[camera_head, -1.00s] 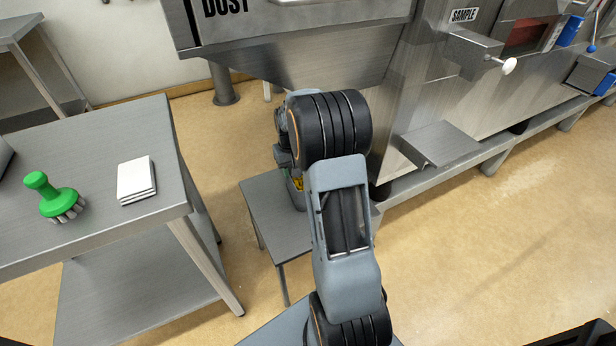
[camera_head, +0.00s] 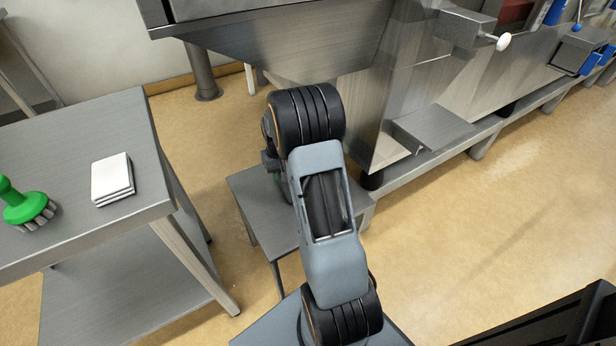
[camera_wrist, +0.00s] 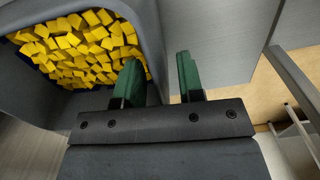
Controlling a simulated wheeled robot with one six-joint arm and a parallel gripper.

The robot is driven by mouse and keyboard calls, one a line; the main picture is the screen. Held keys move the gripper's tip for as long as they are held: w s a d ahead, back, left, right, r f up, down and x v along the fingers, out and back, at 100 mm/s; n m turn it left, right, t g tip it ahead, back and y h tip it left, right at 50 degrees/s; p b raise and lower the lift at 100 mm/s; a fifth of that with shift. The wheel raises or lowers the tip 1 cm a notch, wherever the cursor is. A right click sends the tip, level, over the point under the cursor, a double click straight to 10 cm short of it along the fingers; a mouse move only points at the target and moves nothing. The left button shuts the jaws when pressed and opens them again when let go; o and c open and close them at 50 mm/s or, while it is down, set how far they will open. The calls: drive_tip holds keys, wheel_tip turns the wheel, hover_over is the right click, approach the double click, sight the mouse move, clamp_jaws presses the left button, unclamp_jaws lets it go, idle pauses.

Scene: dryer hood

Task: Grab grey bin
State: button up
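The grey bin (camera_wrist: 148,25) shows at the upper left of the wrist view and is filled with many yellow pieces (camera_wrist: 80,45). My gripper (camera_wrist: 159,65) is open, with two green fingers. The left finger is over the bin's inside and the right finger is outside it. The bin's side wall appears between the fingers, and I cannot tell whether either touches it. In the head view my arm reaches over a small low metal table (camera_head: 255,205) and hides the bin and my gripper.
At the left is a metal table (camera_head: 85,145) with a green brush (camera_head: 24,205) and white pads (camera_head: 112,178). A steel machine hood (camera_head: 280,50) hangs above and behind my arm. A metal ledge (camera_head: 432,128) juts out at the right. The floor at the right is clear.

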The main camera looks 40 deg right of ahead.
clamp_jaws()
drive_tip(key=shift+r, duration=0.15)
idle(1.3)
